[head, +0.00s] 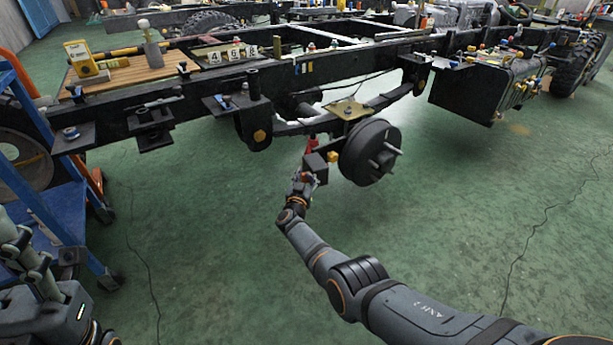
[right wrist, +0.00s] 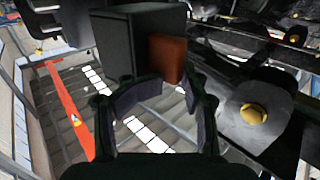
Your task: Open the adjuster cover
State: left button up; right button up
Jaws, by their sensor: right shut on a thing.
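The dark box-shaped adjuster cover (head: 315,164) is beside the round black brake drum (head: 370,153), under the chassis frame. In the right wrist view the dark box (right wrist: 146,38) stands just beyond the fingers, with an orange-brown block (right wrist: 167,58) at its right side. My right gripper (head: 308,180) is at the box's near, lower side. In the right wrist view its fingers (right wrist: 158,98) are bent in toward the box's near end; they hide the exact contact. The cover's hinge and inside cannot be made out.
The long black chassis rail (head: 330,72) runs above the drum. A leaf spring (head: 300,125) hangs beneath it. A blue cart (head: 50,195) stands at the left.

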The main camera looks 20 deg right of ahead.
jog(key=shift+s+a, duration=0.15)
jog(key=shift+s, duration=0.05)
notch_tip(320, 180, up, 10)
dwell(0.7)
